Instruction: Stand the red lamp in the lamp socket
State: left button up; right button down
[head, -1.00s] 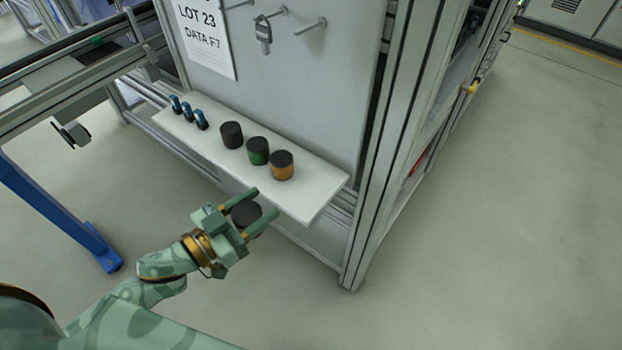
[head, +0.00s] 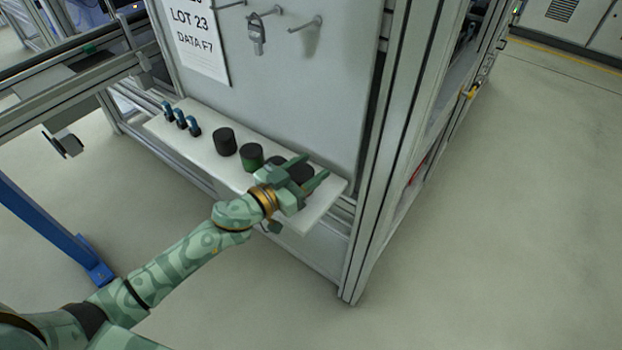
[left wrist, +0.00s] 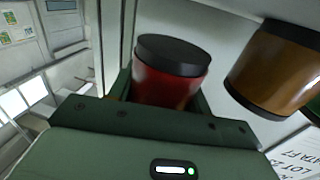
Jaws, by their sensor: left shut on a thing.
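The red lamp (left wrist: 170,82), a red cylinder with a black end cap, is between the fingers of my left gripper (head: 314,166), which is shut on it. In the head view only the lamp's dark top (head: 301,173) shows, at the right end of the white shelf (head: 327,198). I cannot tell whether the lamp touches the shelf. The amber lamp (left wrist: 275,68) is close beside it in the left wrist view, apart from it. My gripper mostly hides the amber lamp in the head view. I cannot make out the lamp socket. My right gripper is not in view.
A green lamp (head: 251,157) and a black one (head: 225,142) stand on the shelf to the left. Several small blue-and-black parts (head: 181,120) are farther left. A panel with hooks and a key (head: 257,35) rises behind. A metal post (head: 372,170) stands right of the shelf.

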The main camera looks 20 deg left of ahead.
pick_arm(q)
jog(key=f+b, duration=0.1)
jog(key=f, duration=0.2)
jog(key=shift+w+d+b, duration=0.1)
jog(key=shift+w+b, duration=0.1)
jog(key=shift+b, duration=0.2)
jog(key=shift+w+f, duration=0.15)
jog(key=shift+w, duration=0.05)
jog(key=shift+s, duration=0.1)
jog(key=o, duration=1)
